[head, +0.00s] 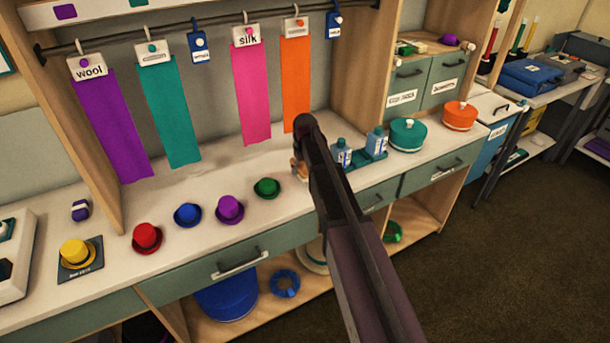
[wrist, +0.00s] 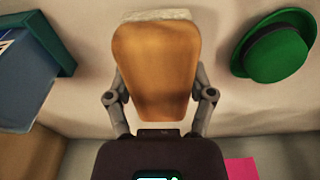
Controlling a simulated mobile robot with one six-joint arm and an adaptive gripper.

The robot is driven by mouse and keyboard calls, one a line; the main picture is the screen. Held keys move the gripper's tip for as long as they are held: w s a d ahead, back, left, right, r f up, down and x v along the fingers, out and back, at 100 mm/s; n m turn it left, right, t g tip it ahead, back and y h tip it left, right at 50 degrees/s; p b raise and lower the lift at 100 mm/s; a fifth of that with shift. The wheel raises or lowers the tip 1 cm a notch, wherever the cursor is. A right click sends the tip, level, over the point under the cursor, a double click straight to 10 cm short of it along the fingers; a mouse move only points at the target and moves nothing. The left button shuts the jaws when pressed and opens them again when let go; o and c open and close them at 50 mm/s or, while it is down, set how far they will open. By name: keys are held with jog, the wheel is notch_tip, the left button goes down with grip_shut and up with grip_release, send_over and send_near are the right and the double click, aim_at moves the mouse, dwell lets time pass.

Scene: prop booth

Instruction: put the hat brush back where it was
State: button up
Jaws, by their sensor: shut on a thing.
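The hat brush (wrist: 155,60) has a tan wooden body with a pale bristle edge at the far side. My gripper (wrist: 160,90) is shut on it, one finger on each side, in the wrist view. In the head view only a small tan part of the brush (head: 298,169) shows, low over the counter (head: 205,185), and my arm hides most of it. It is between the green hat (head: 267,188) and the blue bottles (head: 341,153). I cannot tell whether the brush touches the counter.
The purple hat (head: 229,208), blue hat (head: 187,214), red hat (head: 147,238) and yellow hat (head: 75,253) line the counter to the left. A teal round box (head: 408,134) and an orange one (head: 460,115) stand right. Cloth strips (head: 258,95) hang behind. Counter behind the hats is clear.

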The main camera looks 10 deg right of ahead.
aim_at(304, 166)
jog(key=shift+w+f+b, duration=0.15)
jog(key=shift+f+b, duration=0.75)
jog(key=shift+w+f+b, duration=0.1)
jog(key=shift+f+b, duration=0.8)
jog(key=shift+f, duration=0.15)
jog(key=o, duration=1)
jog(key=shift+c, duration=0.2)
jog(key=shift+r, duration=0.2)
jog(key=r+p, duration=0.4)
jog(key=s+r+p, duration=0.1)
jog(key=r+p, duration=0.7)
jog(key=shift+s+d, duration=0.15)
jog(key=shift+d, duration=0.05)
